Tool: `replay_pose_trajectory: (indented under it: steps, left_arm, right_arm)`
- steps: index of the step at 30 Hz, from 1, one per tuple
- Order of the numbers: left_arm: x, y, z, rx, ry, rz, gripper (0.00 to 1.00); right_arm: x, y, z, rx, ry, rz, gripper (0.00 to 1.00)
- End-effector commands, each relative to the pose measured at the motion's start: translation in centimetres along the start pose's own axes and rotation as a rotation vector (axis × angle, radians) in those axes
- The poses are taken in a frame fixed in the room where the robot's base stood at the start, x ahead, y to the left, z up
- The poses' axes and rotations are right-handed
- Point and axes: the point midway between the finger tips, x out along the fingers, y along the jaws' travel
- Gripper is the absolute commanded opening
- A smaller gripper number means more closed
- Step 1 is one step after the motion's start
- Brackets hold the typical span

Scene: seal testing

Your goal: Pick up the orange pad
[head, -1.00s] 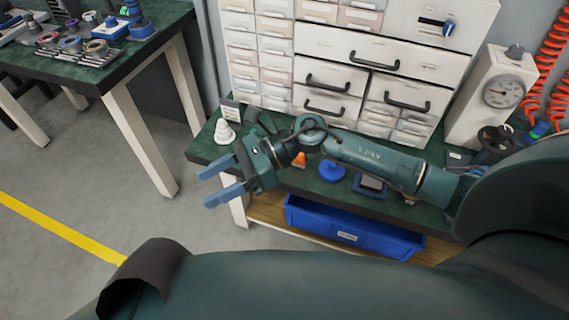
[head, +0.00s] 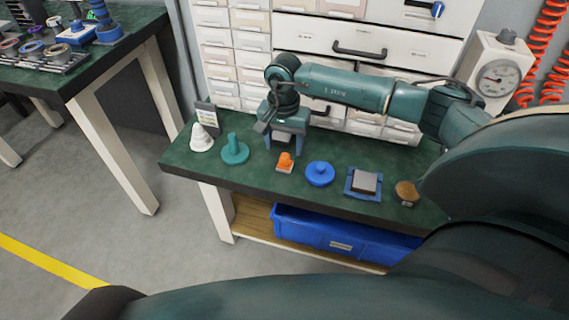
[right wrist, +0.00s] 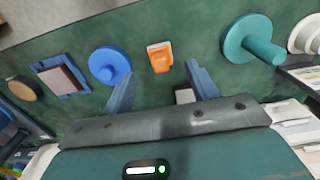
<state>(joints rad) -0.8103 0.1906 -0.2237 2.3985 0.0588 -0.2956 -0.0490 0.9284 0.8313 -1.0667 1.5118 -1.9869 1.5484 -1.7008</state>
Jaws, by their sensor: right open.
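The orange pad (head: 285,160) is a small orange piece with a raised knob, on a pale base, standing on the green bench top (head: 330,205). In the right wrist view the orange pad (right wrist: 160,58) lies just beyond the fingertips, between their lines. My right gripper (head: 283,149) is open and empty, pointing down behind the pad. Its two blue fingers also show in the right wrist view (right wrist: 163,70), apart from the pad. My left gripper is not in view.
A teal knobbed disc (head: 235,153) and a white stepped cone (head: 201,138) stand left of the pad. A blue knobbed disc (head: 320,174), a blue-framed grey pad (head: 365,182) and a brown round piece (head: 406,192) stand to its right. Drawer cabinets (head: 330,38) rise behind.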

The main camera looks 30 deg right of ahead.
Motion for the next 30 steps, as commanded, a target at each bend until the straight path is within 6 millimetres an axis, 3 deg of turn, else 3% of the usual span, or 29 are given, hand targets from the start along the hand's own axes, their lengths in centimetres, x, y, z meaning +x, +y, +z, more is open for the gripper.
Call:
replay_pose_trajectory:
  steps: [5, 15, 23, 30]
  left_arm:
    - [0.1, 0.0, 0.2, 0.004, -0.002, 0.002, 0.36]
    - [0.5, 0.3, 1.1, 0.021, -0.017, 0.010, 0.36]
    - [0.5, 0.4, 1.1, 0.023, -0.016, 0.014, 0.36]
    - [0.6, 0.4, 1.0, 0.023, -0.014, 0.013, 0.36]
  right_arm:
    - [1.2, 0.0, -0.1, 0.000, -0.001, -0.001, 0.58]
    - [5.7, 0.1, -0.7, 0.000, -0.001, -0.001, 0.58]
    - [5.9, 0.1, -0.7, 0.000, -0.001, -0.003, 0.58]
    - [5.9, 0.1, -0.7, 0.000, -0.001, -0.003, 0.40]
